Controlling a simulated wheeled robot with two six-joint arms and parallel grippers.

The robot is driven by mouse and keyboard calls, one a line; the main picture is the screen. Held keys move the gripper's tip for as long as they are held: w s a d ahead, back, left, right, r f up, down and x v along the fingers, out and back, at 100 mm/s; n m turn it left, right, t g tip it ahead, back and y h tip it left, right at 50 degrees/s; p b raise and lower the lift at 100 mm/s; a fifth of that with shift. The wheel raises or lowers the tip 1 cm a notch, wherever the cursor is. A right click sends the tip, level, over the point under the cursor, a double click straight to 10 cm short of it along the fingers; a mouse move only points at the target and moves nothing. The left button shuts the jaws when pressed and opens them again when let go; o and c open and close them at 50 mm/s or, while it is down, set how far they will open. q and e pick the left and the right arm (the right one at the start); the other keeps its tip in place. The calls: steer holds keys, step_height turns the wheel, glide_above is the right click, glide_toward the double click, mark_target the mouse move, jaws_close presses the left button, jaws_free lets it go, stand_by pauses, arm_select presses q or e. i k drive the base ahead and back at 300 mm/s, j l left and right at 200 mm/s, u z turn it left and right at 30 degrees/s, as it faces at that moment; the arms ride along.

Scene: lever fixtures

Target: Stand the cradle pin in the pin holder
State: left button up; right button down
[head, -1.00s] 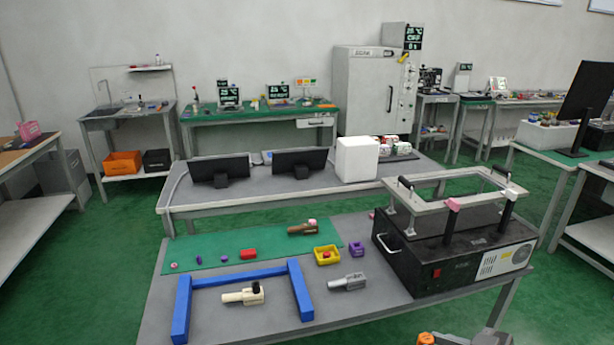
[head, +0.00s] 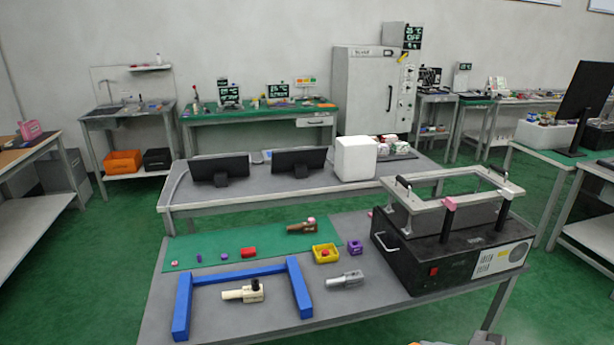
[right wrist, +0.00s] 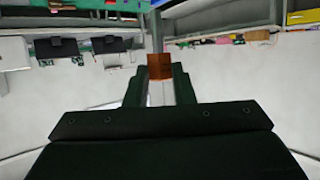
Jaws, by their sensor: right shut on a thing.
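My right gripper (right wrist: 160,88) is shut on an orange-brown block with a grey rod, which looks like the cradle pin (right wrist: 159,66). In the right wrist view the rod runs from the block toward the top of the picture. The pin is held clear of any surface there. A small purple block with a dark opening (head: 355,247), possibly the pin holder, stands at the right end of the green mat in the head view. I cannot be sure that it is the holder. My left gripper is not in view.
A blue frame (head: 240,274) surrounds a beige lever fixture (head: 243,292). A grey lever fixture (head: 345,280), a yellow tray (head: 326,258) and a brown fixture (head: 300,229) are nearby. A black box (head: 450,260) with a raised metal frame fills the table's right side.

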mark_target(354, 251)
steer(key=i+u, duration=0.15)
steer(key=i, duration=0.75)
steer(key=i+l+u, duration=0.15)
steer(key=i, duration=0.75)
